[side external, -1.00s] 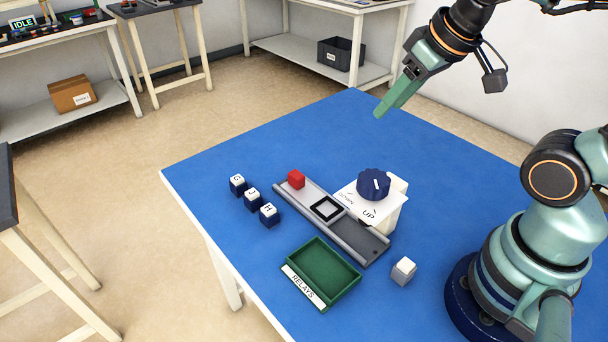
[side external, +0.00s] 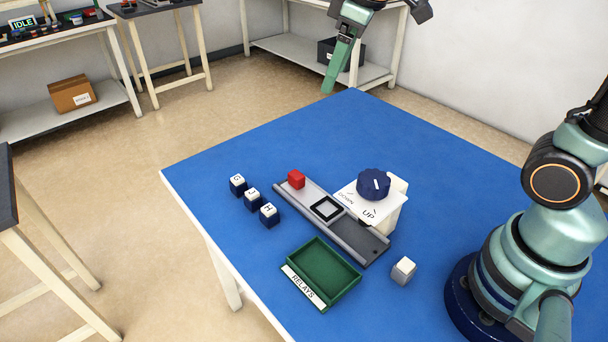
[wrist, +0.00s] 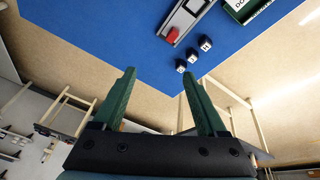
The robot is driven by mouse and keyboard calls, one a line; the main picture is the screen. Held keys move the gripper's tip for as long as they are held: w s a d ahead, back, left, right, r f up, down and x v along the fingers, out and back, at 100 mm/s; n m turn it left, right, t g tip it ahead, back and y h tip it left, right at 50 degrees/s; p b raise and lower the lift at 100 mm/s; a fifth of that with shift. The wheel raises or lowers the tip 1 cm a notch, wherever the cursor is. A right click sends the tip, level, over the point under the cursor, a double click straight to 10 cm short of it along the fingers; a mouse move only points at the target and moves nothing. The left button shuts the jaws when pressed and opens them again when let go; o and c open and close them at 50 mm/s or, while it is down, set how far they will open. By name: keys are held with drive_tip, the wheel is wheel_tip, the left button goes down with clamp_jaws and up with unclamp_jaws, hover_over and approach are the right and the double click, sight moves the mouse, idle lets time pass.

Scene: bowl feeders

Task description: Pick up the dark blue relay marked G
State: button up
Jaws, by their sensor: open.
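The dark blue relay marked G (side external: 238,185), with a white lettered top, stands on the blue table near its left edge. It is the farthest-left in a row with relays marked J (side external: 253,200) and H (side external: 269,215). In the wrist view, G appears to be the relay (wrist: 180,67) at the end farthest from the green tray; its letter is too small to read. My gripper (side external: 328,90) is high above the table's far corner, well away from G. In the wrist view my gripper (wrist: 158,72) has its green fingers apart, with nothing between them.
A red block (side external: 296,180) sits on the grey track (side external: 359,238). Beside it is a stand with a blue knob (side external: 373,184) and a sign reading UP. A green tray labelled RELAYS (side external: 354,285) and a white-topped grey block (side external: 403,271) are nearer.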

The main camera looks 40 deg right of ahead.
drive_tip(key=w+a+f+n+g, duration=0.2)
drive_tip(key=w+a+f+n, duration=0.3)
drive_tip(key=w, duration=0.5)
drive_tip(key=n+g, duration=0.2)
drive_tip(key=n, duration=0.5)
hover_over(240, 177)
wheel_tip(240, 177, down, 11)
drive_tip(key=f, duration=0.6)
drive_tip(key=shift+w+a+f, duration=0.1)
drive_tip(key=shift+w+a, duration=0.05)
drive_tip(key=shift+w, duration=0.05)
drive_tip(key=shift+s+d+f, duration=0.1)
drive_tip(key=shift+f, duration=1.25)
drive_tip(key=shift+s+d+f, duration=0.1)
drive_tip(key=shift+f, duration=1.2)
clamp_jaws()
drive_tip(key=shift+r, duration=0.1)
